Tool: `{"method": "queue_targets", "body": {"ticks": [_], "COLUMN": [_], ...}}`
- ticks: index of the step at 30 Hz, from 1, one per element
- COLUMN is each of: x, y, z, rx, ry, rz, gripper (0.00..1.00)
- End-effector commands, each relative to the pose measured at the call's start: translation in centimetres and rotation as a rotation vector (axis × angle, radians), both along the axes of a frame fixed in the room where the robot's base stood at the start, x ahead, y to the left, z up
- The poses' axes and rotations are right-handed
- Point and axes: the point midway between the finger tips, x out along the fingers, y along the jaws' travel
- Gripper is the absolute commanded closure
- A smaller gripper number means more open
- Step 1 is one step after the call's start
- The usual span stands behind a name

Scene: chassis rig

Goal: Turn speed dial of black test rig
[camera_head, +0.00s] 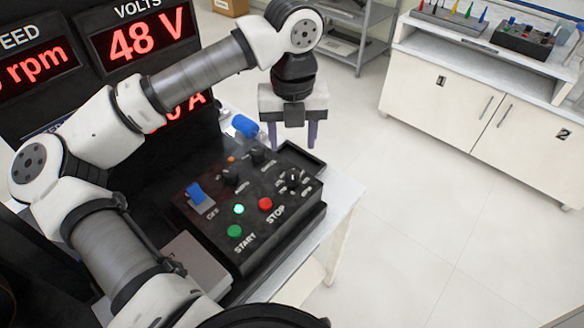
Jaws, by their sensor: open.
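The black test rig (222,256) is a control box with a sloped top on a white table. A black dial (293,179) with white marks around it sits near the box's right corner. Two more black knobs (231,177) sit further left and back; their labels are too small to read, so I cannot tell for certain which is the speed dial. My gripper (292,138) points down, above and behind the box's far right part. Its two purple-grey fingers are apart with nothing between them. It appears clear of the dial.
The box also has a blue switch (196,194), a lit green lamp (239,209), a green START button (234,231) and a red STOP button (265,204). A display panel (100,40) stands behind at left. A white cabinet (480,100) stands far right. Floor between is clear.

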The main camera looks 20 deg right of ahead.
Motion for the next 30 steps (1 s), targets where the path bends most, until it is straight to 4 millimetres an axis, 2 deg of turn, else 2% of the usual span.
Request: {"method": "queue_targets", "body": {"ticks": [9,15,20,27,30], "x": [-0.1,0.0,0.0,0.0,0.0], "y": [0.0,0.0,0.0,0.0,0.0], "z": [-6.6,-9.1,-9.8,-9.9,-9.9], "rx": [-0.003,-0.003,-0.002,-0.002,-0.002], "ry": [0.006,0.003,0.0,0.0,0.0], "rz": [0.0,0.0,0.0,0.0,0.0], "gripper": [0.48,0.48,0.48,0.48,0.61]}}
